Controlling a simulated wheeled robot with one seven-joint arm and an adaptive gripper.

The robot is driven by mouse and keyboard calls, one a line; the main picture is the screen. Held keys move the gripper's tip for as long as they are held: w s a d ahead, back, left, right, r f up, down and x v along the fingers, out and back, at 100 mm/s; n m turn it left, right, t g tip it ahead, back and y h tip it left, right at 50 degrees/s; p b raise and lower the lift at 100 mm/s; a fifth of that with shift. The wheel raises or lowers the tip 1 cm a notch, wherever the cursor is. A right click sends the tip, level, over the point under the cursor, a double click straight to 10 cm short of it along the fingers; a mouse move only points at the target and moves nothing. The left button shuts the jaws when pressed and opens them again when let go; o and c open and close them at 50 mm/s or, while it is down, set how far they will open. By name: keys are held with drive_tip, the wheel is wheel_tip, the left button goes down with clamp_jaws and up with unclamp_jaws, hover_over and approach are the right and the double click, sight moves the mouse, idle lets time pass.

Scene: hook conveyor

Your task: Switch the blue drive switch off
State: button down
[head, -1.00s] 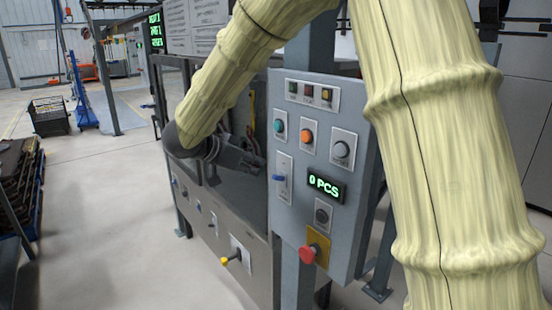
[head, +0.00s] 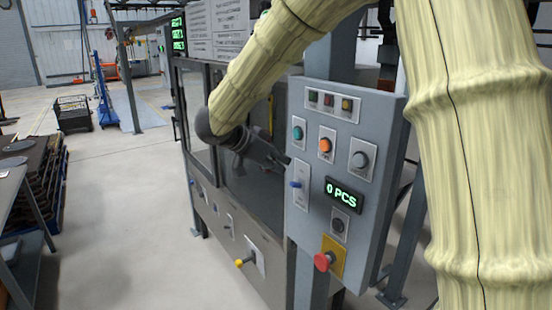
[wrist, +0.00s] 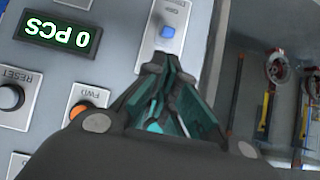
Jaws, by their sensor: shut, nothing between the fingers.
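The blue drive switch (head: 296,184) is a small blue lever on a light upright plate at the left edge of the grey control panel (head: 375,120). It also shows in the wrist view (wrist: 168,32), where the picture is upside down. My gripper (head: 286,160) is at the left of the panel, just above and left of the blue lever. In the wrist view my gripper (wrist: 165,64) is shut and empty, its tips beside the lever with a small gap in the picture. Whether they touch the plate I cannot tell.
The panel also carries a green button (head: 297,133), an orange button (head: 325,146), a "0 PCS" display (head: 343,194) and a red mushroom button (head: 323,261). A yellow-tipped lever (head: 240,262) sits on the lower cabinet.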

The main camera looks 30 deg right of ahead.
sight(296, 185)
drive_tip(key=shift+p+x, duration=0.75)
drive_tip(key=shift+x, duration=2.35)
drive_tip(key=shift+f, duration=0.1)
